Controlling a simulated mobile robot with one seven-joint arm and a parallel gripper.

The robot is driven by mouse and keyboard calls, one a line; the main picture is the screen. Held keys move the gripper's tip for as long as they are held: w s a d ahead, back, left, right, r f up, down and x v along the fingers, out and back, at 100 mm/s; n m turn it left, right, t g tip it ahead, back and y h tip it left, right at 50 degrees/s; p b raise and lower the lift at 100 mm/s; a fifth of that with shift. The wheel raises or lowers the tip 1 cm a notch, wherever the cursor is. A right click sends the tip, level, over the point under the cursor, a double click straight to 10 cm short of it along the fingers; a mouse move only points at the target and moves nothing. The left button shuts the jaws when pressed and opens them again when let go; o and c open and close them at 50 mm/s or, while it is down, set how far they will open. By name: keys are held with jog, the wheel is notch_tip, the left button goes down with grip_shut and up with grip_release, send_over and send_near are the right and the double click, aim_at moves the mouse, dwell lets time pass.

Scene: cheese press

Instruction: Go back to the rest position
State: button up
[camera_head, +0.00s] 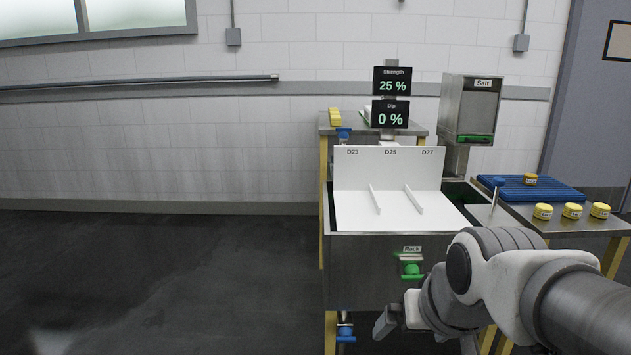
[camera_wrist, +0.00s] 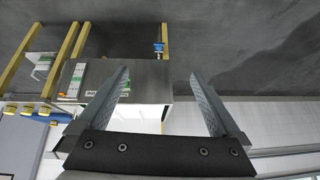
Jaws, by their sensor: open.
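My gripper (camera_head: 385,322) is low at the front of the steel tank in the head view, with my arm reaching in from the lower right. In the wrist view my gripper (camera_wrist: 165,95) shows two spread fingers with nothing between them. The tank (camera_head: 365,265) has a white rack (camera_head: 350,212) with lanes marked D23, D25 and D27; no cheese shows in the lanes. A green handle labelled Rack (camera_head: 411,269) is on the tank's front, just above the gripper. In the wrist view the tank (camera_wrist: 148,82) shows behind and beside the left finger.
A side table at the right holds a blue mat (camera_head: 545,191) and several yellow cheeses (camera_head: 572,210). A salt dispenser (camera_head: 470,105) and display screens (camera_head: 391,98) stand behind the tank. A blue valve (camera_head: 345,333) is low on the tank's front. The floor (camera_head: 150,280) at left is clear.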

jog(key=s, duration=0.7)
notch_tip(320, 180, up, 28)
jog(key=p, duration=2.8)
jog(key=shift+s+d+f+n+g, duration=0.25)
jog(key=shift+s+d+n+g, duration=0.05)
jog(key=shift+s+g, duration=0.1)
